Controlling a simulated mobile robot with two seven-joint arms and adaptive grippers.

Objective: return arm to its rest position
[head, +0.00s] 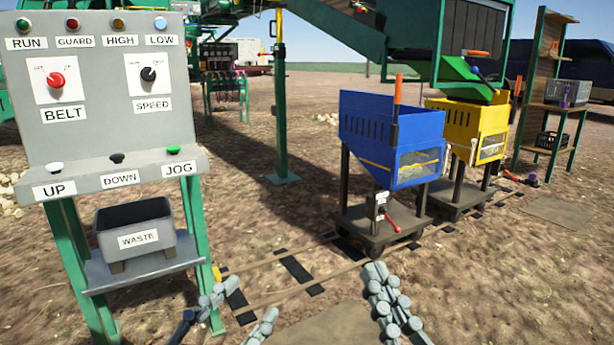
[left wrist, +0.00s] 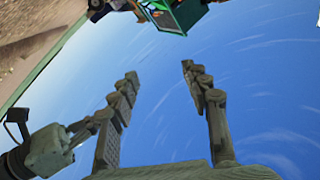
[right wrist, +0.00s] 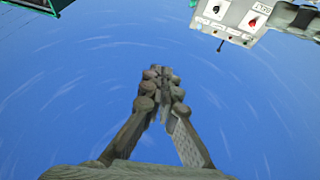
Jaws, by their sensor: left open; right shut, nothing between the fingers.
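My left gripper (head: 246,301) is at the bottom middle of the head view, low in front of the control stand. Its two fingers are spread with nothing between them, as the left wrist view (left wrist: 160,72) shows against the sky. My right gripper (head: 378,272) is further right, in front of the blue bin cart. Its fingers are closed together and empty, and the right wrist view (right wrist: 161,73) shows the tips meeting. Neither gripper touches anything in view. Most of both arms is outside the head view.
A control panel (head: 107,95) on green legs stands at the left, with a grey waste bin (head: 137,232) on its shelf. A blue bin (head: 408,125) and a yellow bin (head: 466,120) stand on carts along a ground track. A shelf rack (head: 550,107) stands far right.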

